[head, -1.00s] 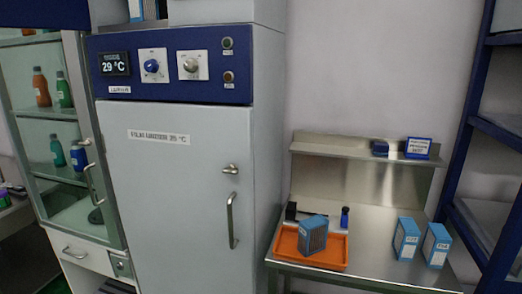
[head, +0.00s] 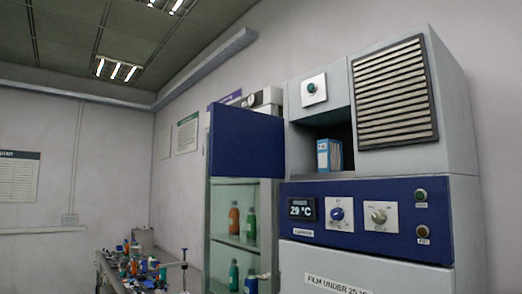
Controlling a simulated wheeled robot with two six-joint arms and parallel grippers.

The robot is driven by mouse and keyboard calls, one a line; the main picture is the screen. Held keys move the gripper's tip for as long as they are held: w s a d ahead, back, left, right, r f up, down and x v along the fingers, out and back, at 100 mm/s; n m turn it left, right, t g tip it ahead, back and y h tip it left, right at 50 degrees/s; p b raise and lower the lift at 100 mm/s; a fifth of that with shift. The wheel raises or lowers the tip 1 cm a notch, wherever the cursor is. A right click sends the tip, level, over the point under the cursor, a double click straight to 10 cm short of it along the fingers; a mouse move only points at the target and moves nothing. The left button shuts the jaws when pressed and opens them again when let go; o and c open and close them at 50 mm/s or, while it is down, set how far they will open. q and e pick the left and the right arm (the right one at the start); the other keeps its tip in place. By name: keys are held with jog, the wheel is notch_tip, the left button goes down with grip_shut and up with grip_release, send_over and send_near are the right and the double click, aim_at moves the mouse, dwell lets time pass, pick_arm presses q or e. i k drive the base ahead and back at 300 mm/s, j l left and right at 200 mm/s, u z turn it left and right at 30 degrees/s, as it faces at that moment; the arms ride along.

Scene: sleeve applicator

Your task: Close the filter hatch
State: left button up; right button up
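A dark blue panel (head: 245,141), which looks like the filter hatch, stands swung out to the left of the upper unit of the grey machine (head: 465,115). The compartment (head: 312,134) to its right is uncovered and dark inside. A blue and white box (head: 329,155) stands upright in it. The panel's hinge and any handle cannot be made out. Neither of my grippers is in view.
A slatted vent (head: 395,92) is right of the compartment, above the blue control panel (head: 365,218) reading 29 °C. A glass cabinet (head: 218,225) with bottles stands behind the hatch. A cluttered bench (head: 118,283) is at far left.

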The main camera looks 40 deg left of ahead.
aim_at(244, 142)
jog(key=i+j+z, duration=0.35)
jog(key=j, duration=1.15)
jog(key=j+z, duration=0.3)
jog(key=j, duration=1.15)
jog(key=j+z, duration=0.35)
jog(key=j, duration=1.2)
jog(key=k+j, duration=0.15)
jog(key=j, duration=0.2)
jog(key=k+j+u, duration=0.1)
jog(key=j, duration=0.2)
jog(key=k+j, duration=0.15)
jog(key=j, duration=0.2)
jog(key=u, duration=0.05)
